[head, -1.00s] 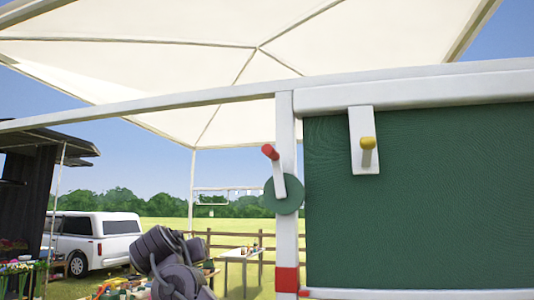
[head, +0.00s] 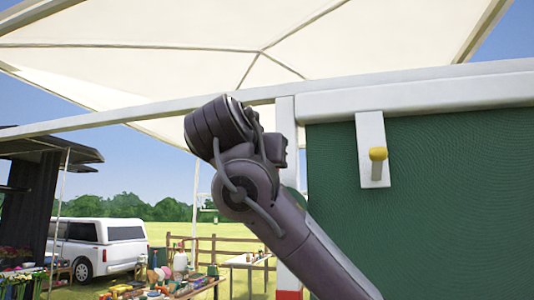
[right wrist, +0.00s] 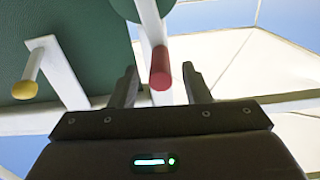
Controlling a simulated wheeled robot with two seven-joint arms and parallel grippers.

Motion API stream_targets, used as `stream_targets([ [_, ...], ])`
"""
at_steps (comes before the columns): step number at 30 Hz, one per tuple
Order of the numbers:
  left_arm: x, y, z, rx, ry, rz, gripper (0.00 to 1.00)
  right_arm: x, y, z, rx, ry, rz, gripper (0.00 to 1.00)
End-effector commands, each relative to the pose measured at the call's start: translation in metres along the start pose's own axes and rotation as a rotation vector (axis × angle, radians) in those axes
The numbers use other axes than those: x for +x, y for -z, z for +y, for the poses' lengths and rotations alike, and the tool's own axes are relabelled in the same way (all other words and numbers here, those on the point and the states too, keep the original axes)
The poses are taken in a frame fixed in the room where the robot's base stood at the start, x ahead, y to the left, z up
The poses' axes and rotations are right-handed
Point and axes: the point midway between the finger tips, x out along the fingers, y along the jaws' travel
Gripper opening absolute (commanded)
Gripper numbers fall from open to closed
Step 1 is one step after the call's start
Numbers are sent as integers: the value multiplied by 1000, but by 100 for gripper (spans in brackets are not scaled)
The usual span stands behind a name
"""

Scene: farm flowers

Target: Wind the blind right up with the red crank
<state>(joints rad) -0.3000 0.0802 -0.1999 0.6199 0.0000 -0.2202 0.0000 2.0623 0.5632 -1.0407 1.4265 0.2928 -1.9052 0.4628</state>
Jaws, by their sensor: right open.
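The red crank grip (right wrist: 160,68) shows in the right wrist view on its white arm, which runs up to a green disc. My right gripper (right wrist: 161,76) is open, with one finger on each side of the red grip; I cannot tell whether either touches it. In the head view my right arm covers the crank and the gripper. The green blind (head: 460,195) hangs at the right under a white top rail (head: 430,90), and its bottom edge is out of the frame. My left gripper is not in view.
A white bracket with a yellow peg (head: 378,153) is in front of the blind, right of the crank; the yellow peg also shows in the right wrist view (right wrist: 25,89). Behind are a white post, a table with goods, a fence and a white vehicle (head: 98,245).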

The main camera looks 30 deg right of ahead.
Motion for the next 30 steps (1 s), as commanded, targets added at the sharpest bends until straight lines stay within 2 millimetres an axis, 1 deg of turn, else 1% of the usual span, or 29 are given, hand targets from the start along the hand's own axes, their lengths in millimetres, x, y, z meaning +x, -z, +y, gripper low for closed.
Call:
stream_targets([
  [1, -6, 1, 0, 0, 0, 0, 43, 6, 2, 0, -1, -1, -2, 43],
  [6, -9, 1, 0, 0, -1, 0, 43, 16, 0, 0, -1, 1, 1, 43],
  [13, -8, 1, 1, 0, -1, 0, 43, 17, 0, 0, 0, 1, 1, 43],
  [14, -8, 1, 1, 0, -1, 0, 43, 17, 0, 0, 0, 1, 1, 42],
  [21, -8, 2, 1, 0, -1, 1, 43, 17, 0, 0, 0, 1, 1, 11],
  [24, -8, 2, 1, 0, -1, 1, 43, 17, 0, 0, 0, 1, 0, 0],
  [30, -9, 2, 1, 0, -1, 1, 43, 17, 0, 0, -1, 1, 0, 0],
])
